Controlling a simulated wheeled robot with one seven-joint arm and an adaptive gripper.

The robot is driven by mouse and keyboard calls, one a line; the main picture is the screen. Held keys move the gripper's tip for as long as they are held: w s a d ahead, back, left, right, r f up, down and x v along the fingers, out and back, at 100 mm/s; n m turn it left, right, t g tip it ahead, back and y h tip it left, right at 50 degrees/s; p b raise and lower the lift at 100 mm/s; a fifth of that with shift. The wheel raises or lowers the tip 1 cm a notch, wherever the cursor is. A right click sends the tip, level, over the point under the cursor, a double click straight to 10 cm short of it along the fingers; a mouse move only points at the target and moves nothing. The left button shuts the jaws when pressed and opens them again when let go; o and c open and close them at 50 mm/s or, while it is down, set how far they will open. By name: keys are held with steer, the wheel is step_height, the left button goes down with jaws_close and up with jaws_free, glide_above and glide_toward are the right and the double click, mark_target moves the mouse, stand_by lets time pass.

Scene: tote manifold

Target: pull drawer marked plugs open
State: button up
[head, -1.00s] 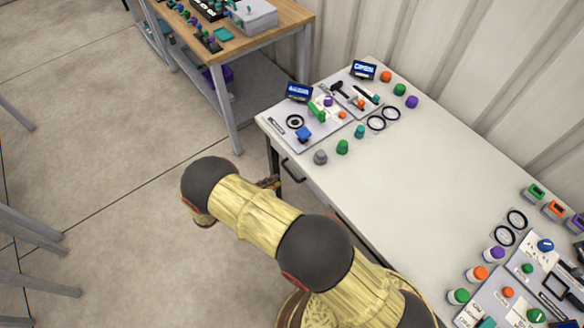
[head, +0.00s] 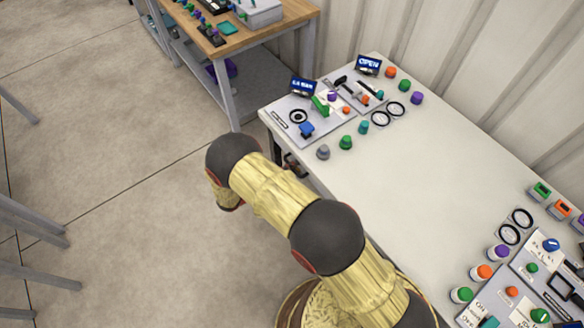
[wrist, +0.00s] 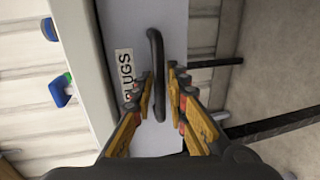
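The drawer front (wrist: 172,22) is grey in the wrist view and lies close against the white table edge. Its label (wrist: 125,72) reads "LUGS", with the first letter hard to see. A dark bar handle (wrist: 157,70) stands out from the front beside the label. My gripper (wrist: 160,85) is open, with one yellow finger on each side of the handle's lower part. I cannot tell whether either finger touches it. In the head view my gripper (head: 293,165) is at the table's left side, and my arm and the table top hide most of the drawer.
The white table (head: 400,170) carries panels with knobs, rings and small screens. A blue knob (wrist: 60,90) shows beyond its edge in the wrist view. A wooden-topped bench (head: 265,30) stands at the back.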

steer(key=shift+c, duration=0.3)
jaws_close()
stand_by(0.4)
